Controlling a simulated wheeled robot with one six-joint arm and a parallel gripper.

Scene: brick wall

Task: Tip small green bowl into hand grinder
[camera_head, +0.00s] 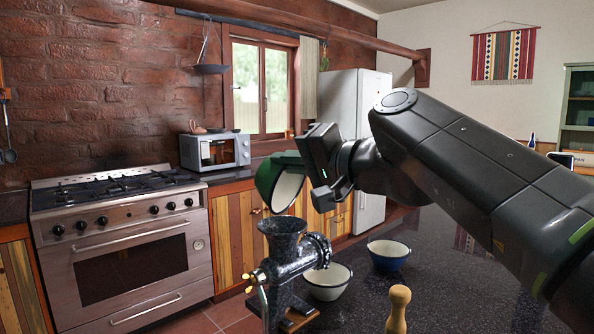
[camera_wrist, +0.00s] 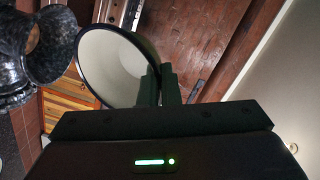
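The small green bowl (camera_head: 268,174) is tipped steeply on its side, with its pale inside facing right and down. It hangs above the dark speckled hand grinder (camera_head: 283,237), whose hopper opens upward just below it, with a gap between. My gripper (camera_head: 309,167) is shut on the bowl's rim. In the wrist view my fingers (camera_wrist: 160,84) pinch the rim of the bowl (camera_wrist: 112,66), and its visible inside looks bare. The grinder (camera_wrist: 48,42) shows at upper left in that view.
A pale bowl (camera_head: 327,283) and a blue bowl (camera_head: 388,262) stand on the dark counter (camera_head: 450,290) right of the grinder. A wooden pestle-like piece (camera_head: 398,308) stands upright near the front. A stove (camera_head: 125,255) is at left. The counter's right part is mostly clear.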

